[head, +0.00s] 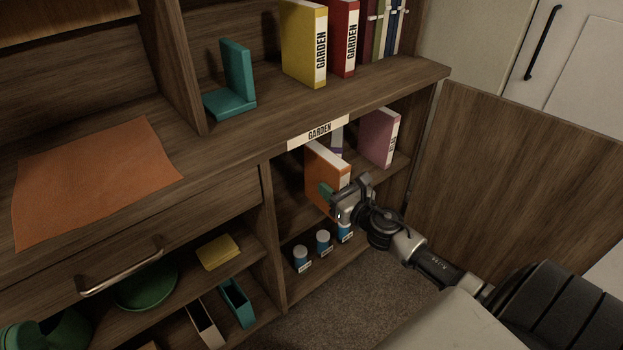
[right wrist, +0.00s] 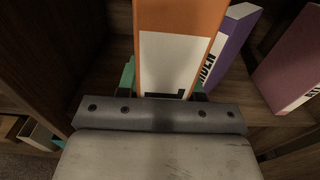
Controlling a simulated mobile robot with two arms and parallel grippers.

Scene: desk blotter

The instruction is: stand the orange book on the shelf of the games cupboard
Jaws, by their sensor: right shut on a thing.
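The orange book (head: 322,172) is upright inside the open games cupboard, over its upper shelf (head: 292,218), below the "GARDEN" label. My right gripper (head: 338,194) is shut on the book's spine side from the front. In the right wrist view the orange book (right wrist: 180,45) rises between the green-tipped fingers, its white label facing me. The gripper hides the book's lower end, so I cannot tell whether it touches the shelf. My left gripper is not in view.
A purple book (right wrist: 229,45) stands just right of the orange one, and a pink book (head: 378,138) further right. Several small jars (head: 323,242) stand on the level below. The open cupboard door (head: 520,170) is at the right. Free shelf shows left of the orange book.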

